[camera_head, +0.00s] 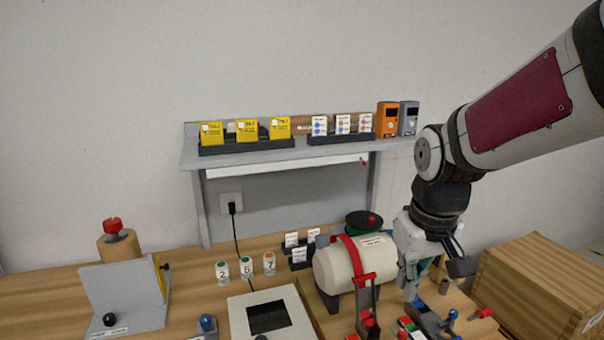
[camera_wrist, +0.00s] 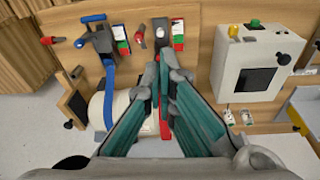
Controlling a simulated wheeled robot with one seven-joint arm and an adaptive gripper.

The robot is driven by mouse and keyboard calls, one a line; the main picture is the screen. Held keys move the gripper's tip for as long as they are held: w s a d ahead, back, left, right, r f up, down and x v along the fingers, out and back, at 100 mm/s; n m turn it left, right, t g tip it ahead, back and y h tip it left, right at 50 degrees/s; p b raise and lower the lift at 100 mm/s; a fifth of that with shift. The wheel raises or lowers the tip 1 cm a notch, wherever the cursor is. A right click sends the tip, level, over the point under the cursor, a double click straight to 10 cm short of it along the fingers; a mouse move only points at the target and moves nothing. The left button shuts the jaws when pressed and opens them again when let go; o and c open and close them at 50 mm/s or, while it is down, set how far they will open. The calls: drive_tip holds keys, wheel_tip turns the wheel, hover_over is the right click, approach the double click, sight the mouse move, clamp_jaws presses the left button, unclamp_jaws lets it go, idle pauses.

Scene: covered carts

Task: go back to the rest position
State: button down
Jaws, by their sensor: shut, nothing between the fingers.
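My gripper (camera_head: 412,285) points down over the right part of the wooden workbench, just right of the white tank (camera_head: 340,265) with its red strap. In the wrist view my gripper (camera_wrist: 162,62) has its teal-padded fingers drawn together with nothing seen between them. I cannot tell whether the fingertips touch anything on the bench.
A wooden crate (camera_head: 540,285) stands right of the arm. A grey shelf (camera_head: 225,157) with yellow cards rises behind. A white box with a dark window (camera_head: 272,300) and a grey angled stand (camera_head: 120,295) are further left. Small red and blue-handled parts lie below the gripper.

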drive_tip(key=s+r+m+t, duration=0.1)
drive_tip(key=s+r, duration=0.2)
drive_tip(key=s, duration=0.4)
drive_tip(key=s+r+m+t, duration=0.1)
drive_tip(key=s+r, duration=0.3)
drive_tip(key=s, duration=0.4)
drive_tip(key=shift+d+r+t, duration=0.2)
drive_tip(key=shift+d+t, duration=0.1)
drive_tip(key=shift+t, duration=0.4)
drive_tip(key=shift+w, duration=0.1)
